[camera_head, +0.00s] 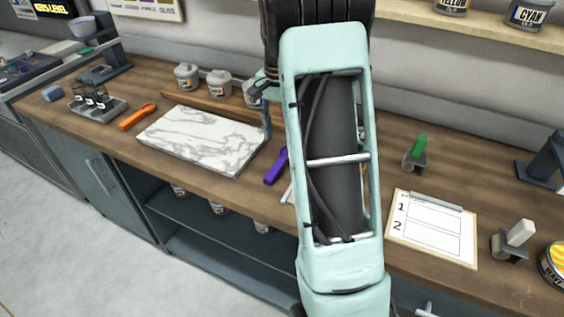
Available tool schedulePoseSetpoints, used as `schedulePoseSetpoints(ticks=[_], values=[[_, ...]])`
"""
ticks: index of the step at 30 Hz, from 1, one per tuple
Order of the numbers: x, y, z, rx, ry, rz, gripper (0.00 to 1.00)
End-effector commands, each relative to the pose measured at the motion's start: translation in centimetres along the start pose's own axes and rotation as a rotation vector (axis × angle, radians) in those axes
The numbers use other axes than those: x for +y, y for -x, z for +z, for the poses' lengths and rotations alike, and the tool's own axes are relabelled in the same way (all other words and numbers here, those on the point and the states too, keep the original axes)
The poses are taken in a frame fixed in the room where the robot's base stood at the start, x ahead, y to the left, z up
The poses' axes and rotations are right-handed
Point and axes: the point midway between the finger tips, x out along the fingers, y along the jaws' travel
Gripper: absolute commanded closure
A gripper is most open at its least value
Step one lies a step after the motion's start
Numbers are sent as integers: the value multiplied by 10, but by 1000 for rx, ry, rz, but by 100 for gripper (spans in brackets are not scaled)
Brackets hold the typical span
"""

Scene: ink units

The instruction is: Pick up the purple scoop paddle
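The purple scoop paddle (275,168) lies on the wooden counter just right of the marble slab, close to the front edge. Its right end is partly hidden behind my pale teal arm. A small grey jointed part, perhaps of my gripper (263,92), shows at the left edge of the arm above the slab. The rest of my gripper is hidden behind the arm, so its fingers and what is between them cannot be seen.
The marble slab (203,138) lies left of the paddle, with an orange paddle (137,116) beyond it. Lidded pots (219,83) stand behind. A clipboard (433,228), a holder with a green handle (416,155) and a holder with a white block (513,241) are to the right.

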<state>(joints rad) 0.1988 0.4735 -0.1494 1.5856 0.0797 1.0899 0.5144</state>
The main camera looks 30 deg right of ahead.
Motion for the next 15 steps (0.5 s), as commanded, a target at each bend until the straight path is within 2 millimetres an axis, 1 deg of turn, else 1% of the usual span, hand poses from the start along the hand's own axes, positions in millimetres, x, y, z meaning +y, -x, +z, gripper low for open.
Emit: schedulePoseSetpoints(ticks=[1,4,6,11,15], values=[[1,-10,2,-4,0,3,62],[1,-24,1,-2,1,3,62],[1,-32,1,-1,1,3,62],[1,-42,2,0,2,2,62],[5,-62,6,-2,2,4,62]])
